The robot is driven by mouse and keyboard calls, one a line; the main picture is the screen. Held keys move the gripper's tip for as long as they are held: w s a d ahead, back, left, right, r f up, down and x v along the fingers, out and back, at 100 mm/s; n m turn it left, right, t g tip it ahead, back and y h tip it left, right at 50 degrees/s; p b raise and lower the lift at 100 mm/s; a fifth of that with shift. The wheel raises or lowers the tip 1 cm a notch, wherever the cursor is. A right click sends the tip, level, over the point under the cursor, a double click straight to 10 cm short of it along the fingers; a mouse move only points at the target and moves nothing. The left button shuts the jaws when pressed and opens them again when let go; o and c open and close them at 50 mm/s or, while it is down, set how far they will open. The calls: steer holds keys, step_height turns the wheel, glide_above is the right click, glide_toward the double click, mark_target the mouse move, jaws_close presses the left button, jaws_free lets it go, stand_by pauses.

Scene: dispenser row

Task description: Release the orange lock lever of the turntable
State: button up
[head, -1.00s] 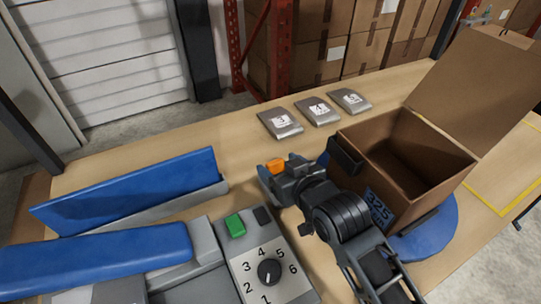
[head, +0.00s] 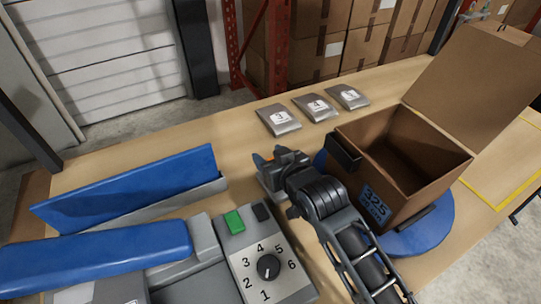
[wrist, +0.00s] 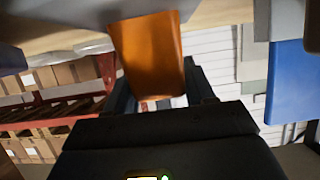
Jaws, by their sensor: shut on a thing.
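The orange lock lever (wrist: 150,52) fills the upper middle of the wrist view, between the two dark fingers of my gripper (wrist: 160,95). In the head view my gripper (head: 274,160) is shut on the lever, beside the turntable's left side. My arm hides part of the turntable's near side.
Several grey numbered pouches, one of them (head: 279,119), lie behind the gripper. A control panel with a dial (head: 268,267) and green button (head: 234,222) stands at front left. Bare tabletop lies between trays and pouches.

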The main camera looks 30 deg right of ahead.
jaws_close()
steer(key=shift+s+f+b, duration=0.2)
steer(key=shift+b, duration=0.45)
steer(key=shift+s+t+b, duration=0.1)
steer(key=shift+t+b, duration=0.3)
steer(key=shift+s+r, duration=0.1)
steer(key=shift+r, duration=0.3)
steer(key=o, duration=0.6)
jaws_free()
steer(key=shift+b+v, duration=0.55)
steer(key=shift+v, duration=3.35)
